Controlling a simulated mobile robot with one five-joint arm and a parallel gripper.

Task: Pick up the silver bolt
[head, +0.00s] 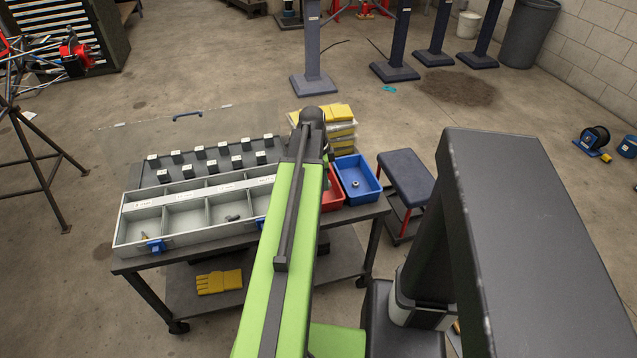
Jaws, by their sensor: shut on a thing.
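My green arm reaches forward over the workbench, and its dark far joint is at the back of the bench. My gripper is hidden behind the arm, so its fingers and anything between them do not show. No silver bolt can be made out for certain. A small dark grey part (232,218) lies in a compartment of the grey divided tray (130,226); I cannot tell whether it is a bolt. A small ring-like metal part (356,183) lies in the blue bin (347,196).
A red bin (333,196) stands beside the blue bin, partly behind my arm. A dark rack with several labelled blocks (197,152) lies behind the tray. Yellow packs (338,113) stand farther back. A stool (406,176) is right of the bench. A yellow glove (219,282) lies on the lower shelf.

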